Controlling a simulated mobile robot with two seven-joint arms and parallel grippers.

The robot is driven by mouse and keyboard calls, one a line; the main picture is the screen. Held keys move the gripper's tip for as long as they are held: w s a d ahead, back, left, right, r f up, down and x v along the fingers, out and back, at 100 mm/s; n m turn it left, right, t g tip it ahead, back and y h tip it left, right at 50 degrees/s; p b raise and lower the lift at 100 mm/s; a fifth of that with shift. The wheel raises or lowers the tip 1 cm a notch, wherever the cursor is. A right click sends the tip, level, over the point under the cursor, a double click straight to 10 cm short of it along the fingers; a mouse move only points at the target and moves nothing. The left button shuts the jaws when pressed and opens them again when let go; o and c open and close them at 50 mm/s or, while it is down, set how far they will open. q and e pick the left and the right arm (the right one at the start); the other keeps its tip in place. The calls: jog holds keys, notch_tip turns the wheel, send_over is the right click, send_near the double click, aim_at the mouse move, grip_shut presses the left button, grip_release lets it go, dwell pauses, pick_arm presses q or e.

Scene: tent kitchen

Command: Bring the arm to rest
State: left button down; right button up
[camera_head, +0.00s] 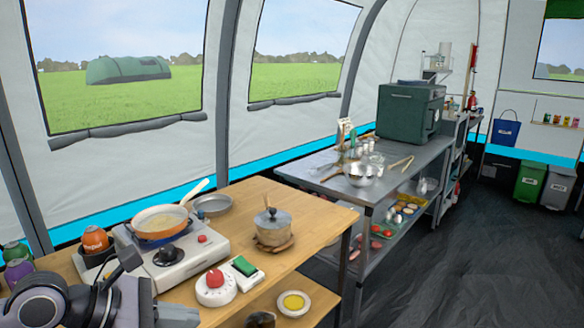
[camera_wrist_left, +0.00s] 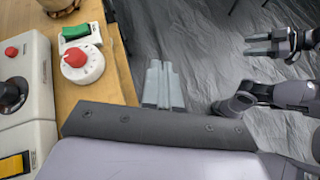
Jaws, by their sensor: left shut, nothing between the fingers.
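My left arm (camera_head: 48,302) comes in at the bottom left of the head view, close to the wooden table's near edge. In the left wrist view my left gripper (camera_wrist_left: 164,84) has its two grey fingers together, with nothing between them. It is beside the wooden table (camera_wrist_left: 117,85), with dark floor behind the fingertips. My right gripper (camera_wrist_left: 264,44) shows at the upper right of the left wrist view. Its fingers look apart, with nothing seen between them. The right arm is not in the head view.
The wooden table holds a white stove (camera_head: 190,255) with an orange pan (camera_head: 160,222), a lidded pot (camera_head: 273,228), a red-knobbed timer (camera_head: 215,288) and a green-switch box (camera_head: 243,271). A metal table (camera_head: 315,172) stands beyond. Dark floor (camera_head: 465,260) is clear at right.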

pick_arm(q)
jog(key=s+d+r+n+t+h+p, duration=0.1)
jog(key=s+d+r+n+t+h, duration=0.15)
jog(key=d+n+h, duration=0.8)
jog(key=s+a+f+n+t+y+p, duration=0.1)
jog(key=a+f+n+t+y, duration=0.45)
jog(key=n, duration=0.75)
jog(key=s+a+f+n+t+y+p, duration=0.15)
jog(key=a+f+n+y, duration=0.5)
jog(key=n, duration=0.75)
jog(key=s+a+f+n+g+y, duration=0.1)
jog(key=s+f+n+g+y, duration=0.4)
jog(key=s+f+n, duration=0.5)
notch_tip(320, 180, down, 4)
jog(key=shift+s+a+f+y, duration=0.15)
jog(key=shift+s+a+y, duration=0.25)
jog(key=shift+s, duration=0.35)
